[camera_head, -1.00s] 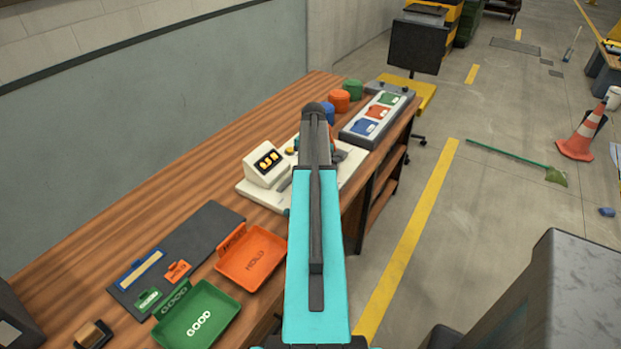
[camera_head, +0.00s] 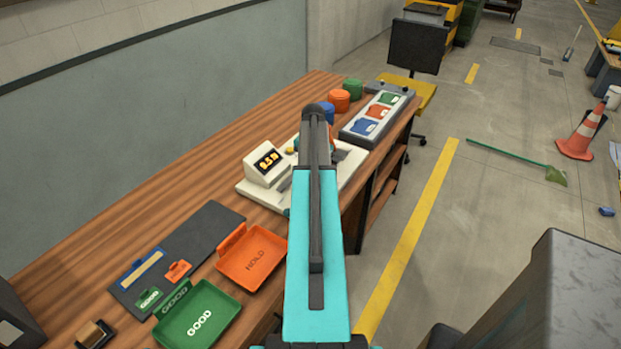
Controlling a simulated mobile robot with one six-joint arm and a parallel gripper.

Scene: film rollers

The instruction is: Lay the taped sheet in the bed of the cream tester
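The cream tester (camera_head: 357,176) stands on the wooden bench, with its display box (camera_head: 266,163) at the left and lit amber digits on it. My own teal and black arm lies across the middle of the tester and hides most of its bed. My gripper is hidden behind the arm, so I cannot see its fingers or what they hold. I cannot make out the taped sheet; it may be behind the arm.
The green GOOD tray (camera_head: 226,306), orange HOLD tray (camera_head: 278,262) and dark mat (camera_head: 205,228) lie at the near left. A grey rack (camera_head: 352,137) with blue, orange and green pieces stands beyond the tester. Blue, orange (camera_head: 339,101) and green (camera_head: 353,89) rollers stand behind.

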